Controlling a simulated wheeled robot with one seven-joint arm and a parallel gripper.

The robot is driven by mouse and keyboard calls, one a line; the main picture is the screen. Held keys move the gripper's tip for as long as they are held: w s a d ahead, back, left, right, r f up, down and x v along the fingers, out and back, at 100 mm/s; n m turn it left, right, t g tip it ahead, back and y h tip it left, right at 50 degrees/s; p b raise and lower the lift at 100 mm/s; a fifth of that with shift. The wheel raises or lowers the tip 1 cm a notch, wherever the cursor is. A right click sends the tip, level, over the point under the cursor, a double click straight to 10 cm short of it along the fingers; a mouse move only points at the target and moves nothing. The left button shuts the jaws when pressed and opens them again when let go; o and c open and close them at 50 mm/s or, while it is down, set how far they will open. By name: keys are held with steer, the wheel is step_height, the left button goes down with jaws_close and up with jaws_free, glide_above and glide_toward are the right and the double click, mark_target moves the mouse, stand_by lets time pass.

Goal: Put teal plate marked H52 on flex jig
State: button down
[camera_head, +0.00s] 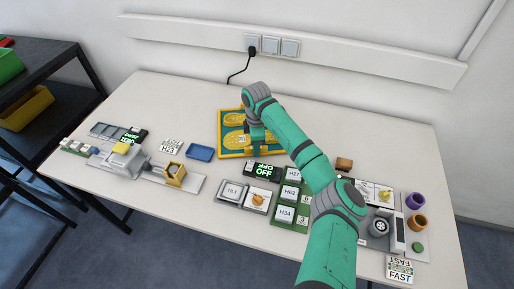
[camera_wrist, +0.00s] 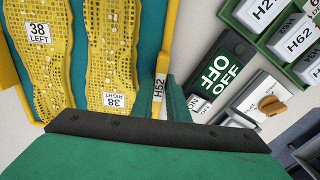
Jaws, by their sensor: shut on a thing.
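The teal plate (camera_head: 236,154) lies at the back middle of the table in the head view, with a yellow rim and two yellow perforated insoles on it. It fills the upper left of the wrist view (camera_wrist: 152,22), where the insoles (camera_wrist: 112,50) carry labels reading 38 LEFT and 38 RIGHT. The H52 label (camera_wrist: 158,86) is on a yellow strip at its right edge. My gripper (camera_wrist: 167,98) is shut on the plate at this edge; its grip is partly hidden. I cannot tell if the plate is clear of the table. No station is readable as the flex jig.
A grey fixture with a yellow block (camera_head: 120,148) stands at the left. A blue tray (camera_head: 200,152) lies left of the plate. Green OFF displays, a TILT panel (camera_head: 232,191) and a green rack (camera_head: 286,214) are in front. Cups (camera_head: 415,201) stand at the right. The back left of the table is clear.

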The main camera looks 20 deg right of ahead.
steer(key=shift+a, duration=0.1)
steer(key=shift+f, duration=0.1)
steer(key=c, duration=1.7)
jaws_free()
